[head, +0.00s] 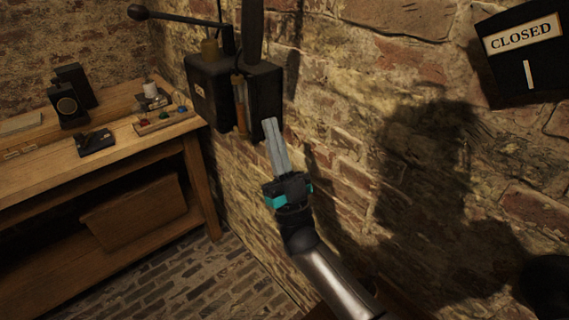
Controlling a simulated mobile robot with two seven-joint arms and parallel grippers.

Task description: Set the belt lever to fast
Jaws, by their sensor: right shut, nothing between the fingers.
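A long dark lever with a black ball knob (137,12) reaches left from above a dark wall-mounted box (210,90) at the top centre. I cannot tell for sure that it is the belt lever, and no "fast" mark is readable. A second dark box (264,88) with an upright dark bar (253,30) is beside the first. My left gripper is out of view.
A wooden bench (60,165) at left holds a black device with a round face (66,105), a small black lever block (95,142) and a board with coloured knobs (165,120). A black panel reading CLOSED (522,36) hangs on the brick wall at right.

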